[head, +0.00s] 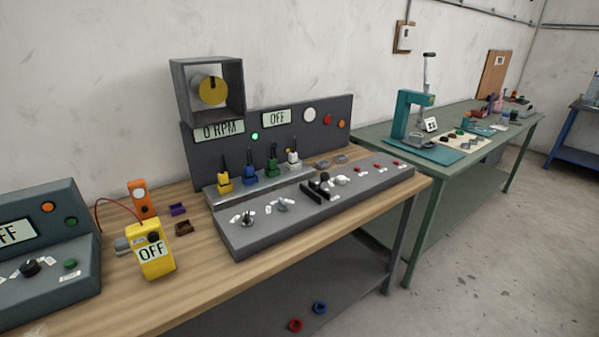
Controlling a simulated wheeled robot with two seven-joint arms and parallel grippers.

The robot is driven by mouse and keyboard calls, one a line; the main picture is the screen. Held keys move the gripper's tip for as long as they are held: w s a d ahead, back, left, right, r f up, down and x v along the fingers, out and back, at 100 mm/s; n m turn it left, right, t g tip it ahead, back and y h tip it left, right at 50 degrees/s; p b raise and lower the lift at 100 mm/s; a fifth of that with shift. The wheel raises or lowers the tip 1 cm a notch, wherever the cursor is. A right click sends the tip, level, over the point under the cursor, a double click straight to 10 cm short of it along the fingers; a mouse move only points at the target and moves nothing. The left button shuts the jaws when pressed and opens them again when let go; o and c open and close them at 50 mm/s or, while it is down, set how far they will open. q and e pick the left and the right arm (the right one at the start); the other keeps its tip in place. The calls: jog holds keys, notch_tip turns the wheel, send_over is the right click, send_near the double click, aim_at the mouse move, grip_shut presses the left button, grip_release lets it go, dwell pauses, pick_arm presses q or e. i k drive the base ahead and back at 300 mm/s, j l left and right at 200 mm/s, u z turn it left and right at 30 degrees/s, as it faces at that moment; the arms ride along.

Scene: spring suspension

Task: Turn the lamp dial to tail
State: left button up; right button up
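A long grey control console (300,222) lies on the wooden bench. Near its left end is a dial (247,218) with small white labels around it. A second dial (282,205) with labels sits to its right. A black lever or handle (318,189) stands near the middle. The labels are too small to read, so I cannot tell which dial is the lamp dial or where it points. A dark green box (45,225) at the left edge also has a black dial (31,267) with white labels. Neither of my grippers shows.
Behind the console, yellow, blue, green and white connectors stand before a dark panel (215,165) with displays reading "0 RPM" and "OFF". A yellow meter (156,262) reading "OFF" stands left of the console. A green bench (470,155) stands at right. The bench's front strip is clear.

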aim_at(341, 180)
jog(key=i+l+u, duration=0.2)
jog(key=l, duration=0.15)
jog(key=i+l+u, duration=0.2)
jog(key=l, duration=0.2)
jog(key=l+u, duration=0.2)
jog(key=l, duration=0.15)
jog(key=i+l+u, duration=0.2)
jog(key=l, duration=0.25)
jog(key=l+u, duration=0.2)
jog(key=l, duration=0.2)
